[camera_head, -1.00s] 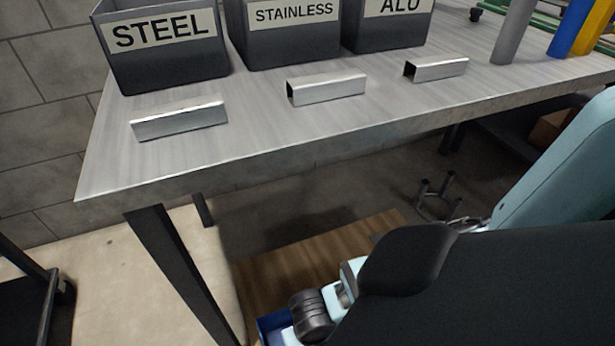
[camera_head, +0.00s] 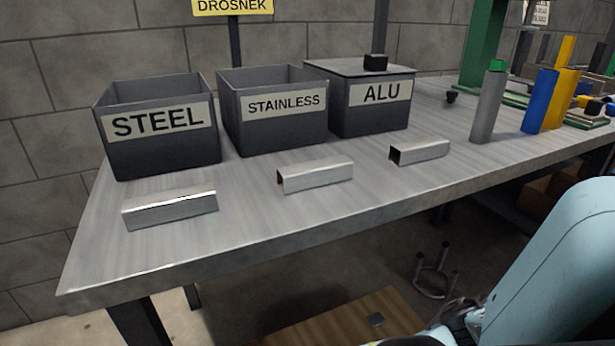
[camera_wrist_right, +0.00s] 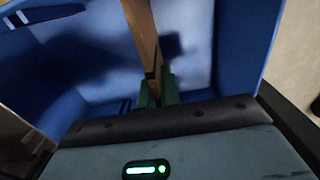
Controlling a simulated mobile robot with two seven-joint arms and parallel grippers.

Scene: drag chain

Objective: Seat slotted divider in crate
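The right wrist view looks down into the blue crate (camera_wrist_right: 90,60), with its walls on the left and right. A brown, thin divider (camera_wrist_right: 142,30) is seen nearly edge-on, running from the top middle down to my right gripper (camera_wrist_right: 157,88). The green fingertips sit on either side of its lower end and appear shut on it, inside the crate's outline. Whether the divider touches the crate floor or sits in any slots cannot be told. The crate and divider are out of the head view. My left gripper is in no view.
In the head view a metal table (camera_head: 235,230) carries bins labelled STEEL (camera_head: 160,150), STAINLESS (camera_head: 275,125) and ALU (camera_head: 370,118), with metal profiles in front. A wooden surface (camera_head: 345,325) is low at the bottom. Coloured posts (camera_head: 540,103) stand at right.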

